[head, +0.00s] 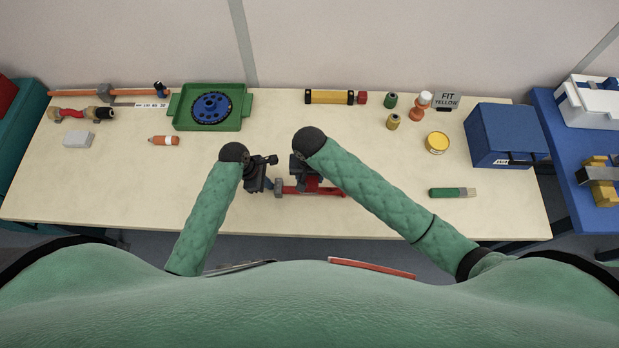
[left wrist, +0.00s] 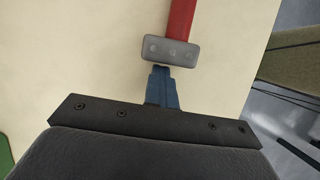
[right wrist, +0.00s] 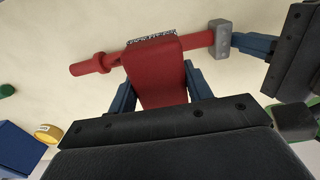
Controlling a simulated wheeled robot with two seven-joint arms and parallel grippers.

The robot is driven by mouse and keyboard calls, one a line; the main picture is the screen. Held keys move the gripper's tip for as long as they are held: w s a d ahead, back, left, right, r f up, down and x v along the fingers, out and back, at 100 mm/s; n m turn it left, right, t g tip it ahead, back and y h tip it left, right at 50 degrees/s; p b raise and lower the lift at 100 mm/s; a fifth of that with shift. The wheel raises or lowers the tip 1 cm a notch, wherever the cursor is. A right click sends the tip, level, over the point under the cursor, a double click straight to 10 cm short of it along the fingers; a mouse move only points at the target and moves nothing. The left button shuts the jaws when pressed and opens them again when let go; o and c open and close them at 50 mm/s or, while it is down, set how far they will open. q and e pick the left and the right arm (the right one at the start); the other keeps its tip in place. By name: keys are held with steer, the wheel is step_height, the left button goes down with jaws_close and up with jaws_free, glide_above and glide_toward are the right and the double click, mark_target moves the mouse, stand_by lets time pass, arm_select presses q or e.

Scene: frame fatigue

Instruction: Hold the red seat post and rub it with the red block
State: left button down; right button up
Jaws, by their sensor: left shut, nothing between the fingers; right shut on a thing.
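The red seat post (head: 331,193) lies on the table near its front edge, with a grey clamp head (head: 278,188) at its left end. My left gripper (head: 270,184) is shut and empty beside the clamp head. In the left wrist view its blue fingertips (left wrist: 162,72) are at the edge of the grey head (left wrist: 170,50); I cannot tell if they touch. My right gripper (right wrist: 158,85) is shut on the red block (right wrist: 158,72). The block's gritty far edge overlaps the post (right wrist: 115,58) in the right wrist view; contact is unclear. In the head view my right gripper partly hides the block.
A green tray (head: 242,121) with a blue disc (head: 211,107) stands behind my left arm. A grey block (head: 78,139) and orange marker (head: 164,141) lie left.

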steer(key=shift+r, duration=0.2)
steer(key=shift+r, duration=1.4)
arm_select(q)
steer(key=c, duration=1.7)
jaws_free()
steer(key=shift+r, duration=0.15)
steer(key=v, duration=1.1)
steer(key=shift+a+r, duration=0.3)
arm_select(e)
steer(key=shift+s, duration=0.1)
